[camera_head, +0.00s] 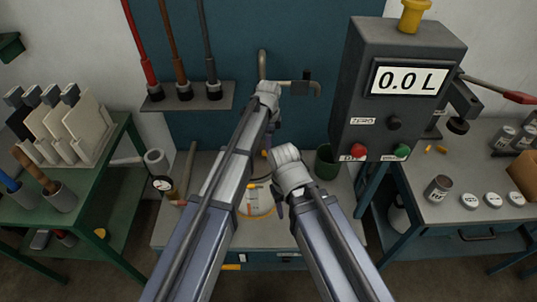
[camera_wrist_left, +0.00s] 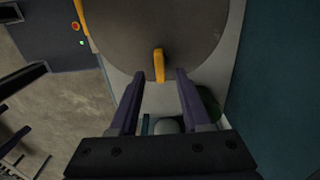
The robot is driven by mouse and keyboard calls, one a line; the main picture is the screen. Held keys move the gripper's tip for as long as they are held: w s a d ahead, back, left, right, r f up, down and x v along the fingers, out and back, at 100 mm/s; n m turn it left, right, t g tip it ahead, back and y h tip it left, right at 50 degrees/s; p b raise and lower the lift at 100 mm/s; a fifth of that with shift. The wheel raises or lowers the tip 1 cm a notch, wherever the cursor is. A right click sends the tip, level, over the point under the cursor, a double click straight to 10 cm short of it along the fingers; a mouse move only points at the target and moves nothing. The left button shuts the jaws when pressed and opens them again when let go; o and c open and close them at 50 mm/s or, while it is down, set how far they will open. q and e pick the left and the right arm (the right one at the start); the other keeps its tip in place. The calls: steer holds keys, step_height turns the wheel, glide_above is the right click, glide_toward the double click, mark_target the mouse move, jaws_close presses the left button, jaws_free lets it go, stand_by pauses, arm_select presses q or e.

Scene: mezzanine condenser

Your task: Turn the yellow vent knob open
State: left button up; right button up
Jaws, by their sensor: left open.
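In the left wrist view a narrow yellow knob (camera_wrist_left: 158,65) stands out from the lower edge of a large grey-brown round surface. My left gripper (camera_wrist_left: 161,76) is open, with one finger to each side of the knob in this view; I cannot see contact. In the head view my left arm reaches to the middle, and its gripper (camera_head: 273,128) is partly hidden behind the wrist. A small yellow spot (camera_head: 264,153) shows below it. My right gripper (camera_head: 280,206) is mostly hidden under its own wrist, near a pale round vessel (camera_head: 257,198).
A dark meter box (camera_head: 358,98) reading 0.0 L stands to the right, with a yellow part (camera_head: 413,16) on top. A shelf (camera_head: 188,97) with several coloured levers is behind left. A green bin (camera_head: 326,162) stands right of the arms. Side benches hold cards and jars.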

arm_select(q)
step_height(320, 180, down, 3)
steer(key=shift+f+b, duration=0.2)
steer(key=shift+b, duration=1)
arm_select(e)
step_height(320, 180, down, 3)
steer(key=shift+f, duration=0.2)
arm_select(q)
jaws_close()
